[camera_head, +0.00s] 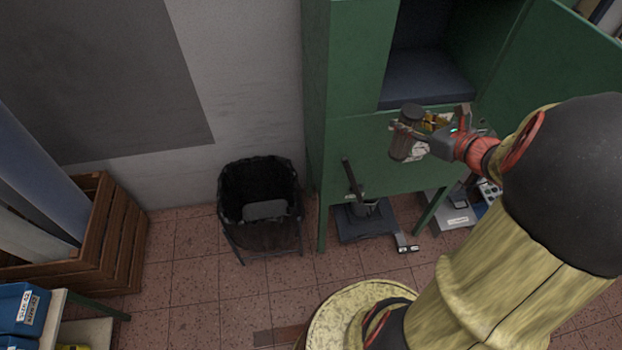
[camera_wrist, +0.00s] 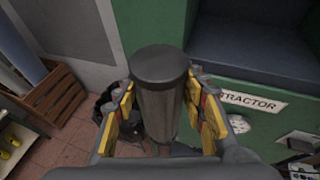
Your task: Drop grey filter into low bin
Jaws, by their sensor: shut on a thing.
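The grey filter (camera_head: 404,141) is a cylinder with a dark cap, held upright in front of the green cabinet in the head view. It also fills the middle of the wrist view (camera_wrist: 157,100). My gripper (camera_head: 412,138) is shut on it, with yellow-padded fingers on both sides in the wrist view (camera_wrist: 160,112). The low bin (camera_head: 265,236) is a black-lined basket on the floor, left of the cabinet and lower than the filter. A grey flat piece shows inside it. In the wrist view the bin (camera_wrist: 104,104) is partly hidden behind my left finger.
The green cabinet (camera_head: 345,145) has an open compartment and an open door at right. A wooden crate (camera_head: 118,240) with boards stands at left. A dark scale-like device (camera_head: 365,222) sits under the cabinet. Blue boxes (camera_head: 22,306) stand at lower left. Tiled floor around the bin is clear.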

